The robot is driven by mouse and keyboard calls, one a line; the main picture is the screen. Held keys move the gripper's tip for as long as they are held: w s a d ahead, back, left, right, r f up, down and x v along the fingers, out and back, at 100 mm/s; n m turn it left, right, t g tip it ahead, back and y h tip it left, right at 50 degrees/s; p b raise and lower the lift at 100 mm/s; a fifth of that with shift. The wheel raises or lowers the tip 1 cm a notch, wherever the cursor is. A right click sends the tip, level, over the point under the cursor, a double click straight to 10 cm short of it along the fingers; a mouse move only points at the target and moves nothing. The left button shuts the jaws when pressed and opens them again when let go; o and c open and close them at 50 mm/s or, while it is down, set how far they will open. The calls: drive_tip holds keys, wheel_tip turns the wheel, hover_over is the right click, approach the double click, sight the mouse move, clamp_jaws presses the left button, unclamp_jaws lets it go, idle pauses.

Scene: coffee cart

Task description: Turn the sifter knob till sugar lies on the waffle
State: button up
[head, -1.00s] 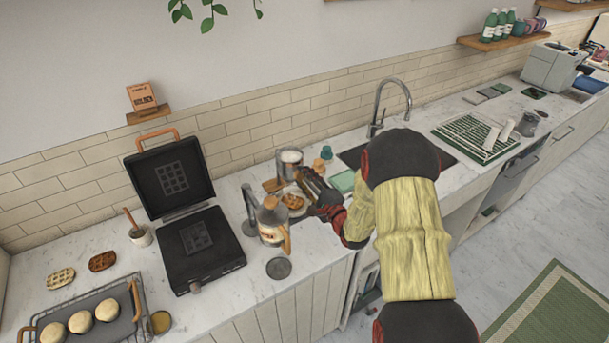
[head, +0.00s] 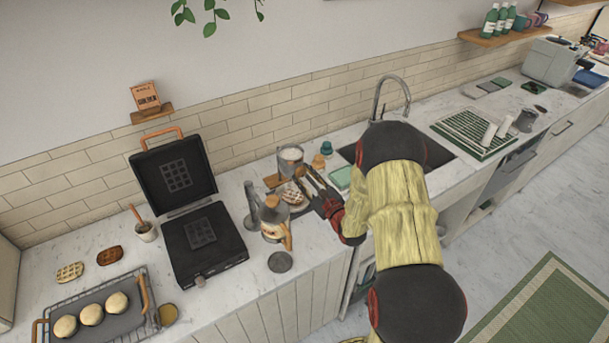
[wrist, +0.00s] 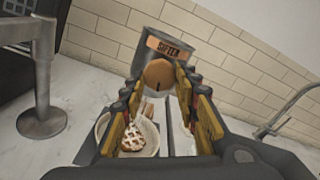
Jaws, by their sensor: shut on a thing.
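The sifter (wrist: 190,43) is a grey metal can with an orange label; it also shows in the head view (head: 290,154), behind the plate. Its round wooden knob (wrist: 157,74) faces me in the wrist view. My gripper (wrist: 160,80) is shut on the knob, one finger on each side; in the head view my gripper (head: 304,172) appears rolled, its fingers side by side. The waffle (wrist: 135,122) lies on a plate (wrist: 150,143) below the left finger, with white sugar over its brown grid. It looks pale in the head view too (head: 291,200).
A syrup jug (head: 272,222) and a grey metal post (head: 252,205) stand left of the plate. The open waffle iron (head: 203,245) is farther left. The sink (head: 437,152) and its tap (head: 378,95) are to the right. A green cloth (head: 341,177) lies nearby.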

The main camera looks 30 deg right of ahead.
drive_tip(key=shift+s+f, duration=0.1)
drive_tip(key=shift+f, duration=0.05)
idle(0.4)
drive_tip(key=o, duration=1.1)
drive_tip(key=shift+o, duration=0.3)
drive_tip(key=s, duration=1.2)
drive_tip(key=shift+d, duration=0.2)
drive_tip(key=shift+w, duration=0.1)
